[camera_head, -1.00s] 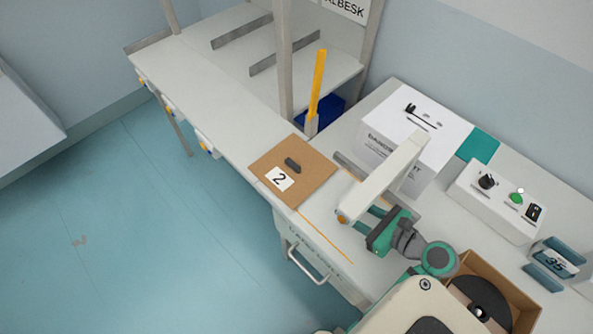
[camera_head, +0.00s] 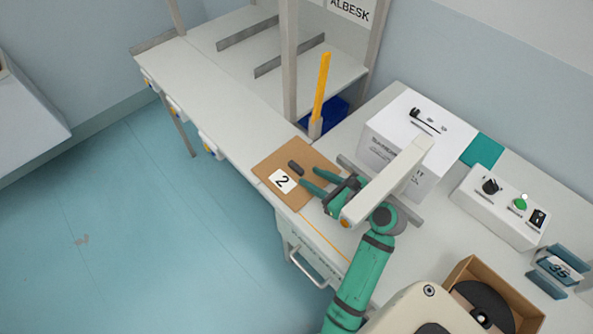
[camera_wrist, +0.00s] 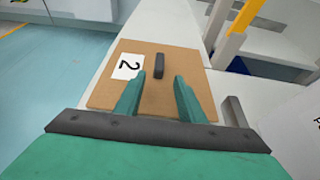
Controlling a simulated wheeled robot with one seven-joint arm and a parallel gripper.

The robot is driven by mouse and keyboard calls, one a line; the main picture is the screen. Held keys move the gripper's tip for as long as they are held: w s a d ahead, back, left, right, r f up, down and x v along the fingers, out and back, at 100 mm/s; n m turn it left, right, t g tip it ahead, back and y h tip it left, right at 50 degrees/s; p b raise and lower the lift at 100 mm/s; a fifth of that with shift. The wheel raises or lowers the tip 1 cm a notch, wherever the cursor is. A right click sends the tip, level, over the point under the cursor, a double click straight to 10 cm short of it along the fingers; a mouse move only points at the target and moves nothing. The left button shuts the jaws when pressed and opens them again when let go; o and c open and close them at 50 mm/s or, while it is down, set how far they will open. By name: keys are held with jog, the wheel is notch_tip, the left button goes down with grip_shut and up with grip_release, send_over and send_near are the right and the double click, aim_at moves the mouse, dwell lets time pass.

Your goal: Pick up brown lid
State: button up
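The brown lid (camera_head: 313,163) lies flat on the white bench near its front edge. It has a dark grey handle (camera_head: 296,167) at its middle and a white label with the number 2 (camera_head: 283,180). In the wrist view the lid (camera_wrist: 177,62) is ahead of my fingers, with the handle (camera_wrist: 159,66) upright in the picture and the label (camera_wrist: 128,66) to its left. My gripper (camera_head: 308,183) is open and empty. In the wrist view its green fingertips (camera_wrist: 159,76) are apart, over the lid, with the handle beyond and roughly between them.
A yellow post (camera_head: 321,88) rises behind the lid. A control box (camera_head: 497,208) and a cardboard box (camera_head: 475,266) with a black reel stand at right. The bench left of the lid is clear.

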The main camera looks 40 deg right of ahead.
aim_at(298, 167)
jog(key=w, duration=0.6)
jog(key=shift+a+f, duration=0.25)
jog(key=shift+a, duration=0.4)
jog(key=shift+s+d, duration=0.3)
jog(key=shift+d, duration=0.1)
grip_shut()
jog(key=shift+s+d, duration=0.1)
